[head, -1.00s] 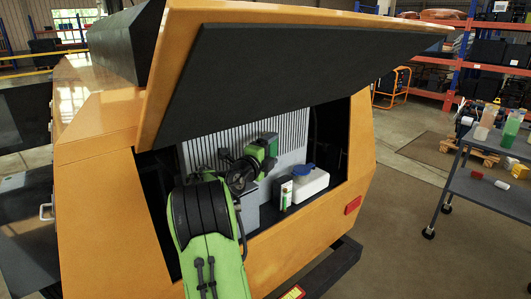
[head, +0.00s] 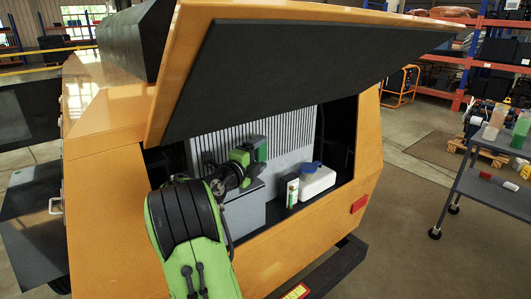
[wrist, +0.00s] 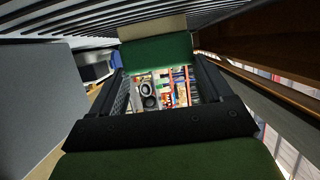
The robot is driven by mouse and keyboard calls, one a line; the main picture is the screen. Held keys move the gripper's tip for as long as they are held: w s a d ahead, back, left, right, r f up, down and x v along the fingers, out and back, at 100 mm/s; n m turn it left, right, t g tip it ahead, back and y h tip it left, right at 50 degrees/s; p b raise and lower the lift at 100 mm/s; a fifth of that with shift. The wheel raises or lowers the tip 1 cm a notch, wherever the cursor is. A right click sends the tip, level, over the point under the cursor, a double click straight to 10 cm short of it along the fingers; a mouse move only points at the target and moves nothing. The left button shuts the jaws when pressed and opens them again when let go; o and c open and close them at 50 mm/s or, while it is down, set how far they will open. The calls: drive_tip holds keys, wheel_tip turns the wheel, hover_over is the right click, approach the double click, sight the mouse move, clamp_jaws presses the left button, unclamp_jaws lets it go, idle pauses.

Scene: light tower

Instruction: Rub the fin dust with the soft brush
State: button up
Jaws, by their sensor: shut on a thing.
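My gripper (head: 250,156) is inside the open housing of the orange light tower (head: 110,200), in front of the pale upright fins (head: 294,132). It is shut on the soft brush, a dark green block (head: 260,149). In the wrist view the brush (wrist: 157,50) sits between the two fingers of my gripper (wrist: 160,72), with its tan bristle strip (wrist: 152,27) at the far end, close to the fins (wrist: 60,22). I cannot tell whether the bristles touch the fins. I cannot make out the fin dust.
A raised lid (head: 310,75) hangs over the opening. Below my gripper stands a grey box (head: 244,212). To its right are a small white and green container (head: 292,193) and a white jug (head: 318,183) with a blue cap. A grey cart (head: 490,190) stands at far right.

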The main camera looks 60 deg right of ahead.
drive_tip(key=shift+w+a, duration=0.4)
drive_tip(key=shift+a, duration=0.35)
drive_tip(key=shift+w+a, duration=0.4)
drive_tip(key=shift+a, duration=0.3)
drive_tip(key=shift+a+r, duration=0.1)
drive_tip(key=shift+r, duration=0.5)
drive_tip(key=shift+s+d+r, duration=0.15)
drive_tip(key=shift+s+d, duration=0.05)
drive_tip(key=shift+d, duration=0.15)
drive_tip(key=shift+s+d, duration=0.25)
drive_tip(key=shift+d, duration=0.4)
drive_tip(key=shift+s+d, duration=0.25)
drive_tip(key=shift+d, duration=0.35)
drive_tip(key=shift+s+d, duration=1.65)
drive_tip(key=shift+d, duration=1.45)
drive_tip(key=shift+w+a, duration=0.8)
drive_tip(key=shift+a, duration=0.75)
drive_tip(key=shift+w+a, duration=0.75)
drive_tip(key=shift+a, duration=0.85)
drive_tip(key=shift+w+a, duration=0.8)
drive_tip(key=shift+a, duration=0.75)
drive_tip(key=s+a, duration=0.2)
drive_tip(key=s, duration=0.3)
drive_tip(key=shift+s+a, duration=0.25)
drive_tip(key=shift+a, duration=0.1)
